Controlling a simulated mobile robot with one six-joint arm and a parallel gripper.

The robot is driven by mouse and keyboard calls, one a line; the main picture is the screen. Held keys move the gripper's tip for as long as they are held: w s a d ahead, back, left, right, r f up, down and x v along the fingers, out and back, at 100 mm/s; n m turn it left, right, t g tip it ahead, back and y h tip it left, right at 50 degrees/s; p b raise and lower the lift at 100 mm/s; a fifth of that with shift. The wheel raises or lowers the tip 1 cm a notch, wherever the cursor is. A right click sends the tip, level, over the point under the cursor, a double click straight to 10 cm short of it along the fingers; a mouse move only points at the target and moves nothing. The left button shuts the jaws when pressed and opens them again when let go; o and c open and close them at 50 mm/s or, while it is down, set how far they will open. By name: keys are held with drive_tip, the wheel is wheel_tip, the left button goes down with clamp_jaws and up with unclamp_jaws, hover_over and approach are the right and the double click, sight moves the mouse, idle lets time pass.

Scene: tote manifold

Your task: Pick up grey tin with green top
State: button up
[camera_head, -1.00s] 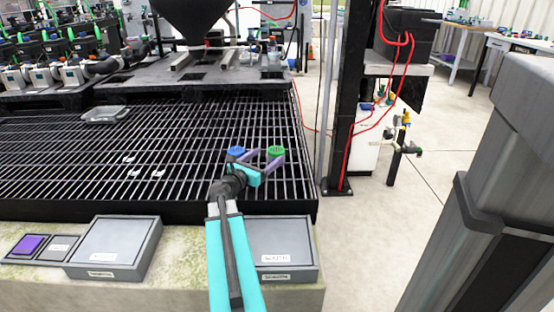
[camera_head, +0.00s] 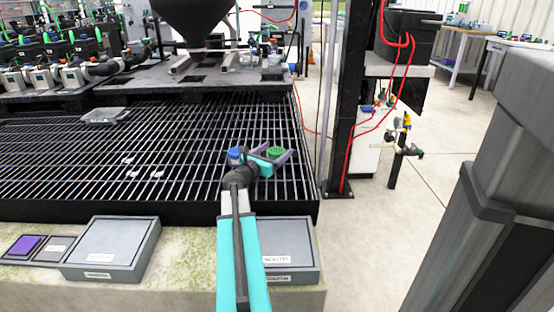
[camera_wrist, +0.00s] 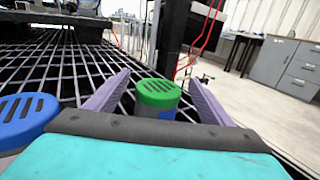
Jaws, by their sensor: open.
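The grey tin with green top (camera_wrist: 158,95) stands upright on the black grate. In the wrist view it is between the two purple fingers of my gripper (camera_wrist: 155,92), with a gap visible on each side. My gripper is open. In the head view the green top (camera_head: 276,152) shows at the gripper (camera_head: 272,157), and the tin's body is mostly hidden. A tin with a blue top (camera_wrist: 24,118) stands to the left, outside the left finger; its top also shows in the head view (camera_head: 235,153).
The black grate (camera_head: 180,185) is mostly bare around the tins. A clear lidded container (camera_head: 103,116) lies farther back on it. A black post (camera_head: 345,120) with red hoses stands to the right. Grey boxes (camera_head: 112,245) line the front ledge.

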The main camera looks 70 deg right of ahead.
sight(281, 148)
drive_tip(key=shift+d+f, duration=0.1)
drive_tip(key=shift+d, duration=0.05)
drive_tip(key=shift+s+d+f+b, duration=0.1)
drive_tip(key=shift+d+f+b, duration=0.05)
drive_tip(key=shift+d+b, duration=0.35)
drive_tip(key=shift+s+d+f+b, duration=0.1)
drive_tip(key=shift+d+b, duration=0.3)
drive_tip(key=shift+d, duration=0.05)
drive_tip(key=shift+b+x, duration=0.45)
drive_tip(key=shift+x, duration=0.35)
drive_tip(key=shift+s+d, duration=0.25)
drive_tip(key=shift+d, duration=0.4)
drive_tip(key=shift+r, duration=0.1)
drive_tip(key=c, duration=1.2)
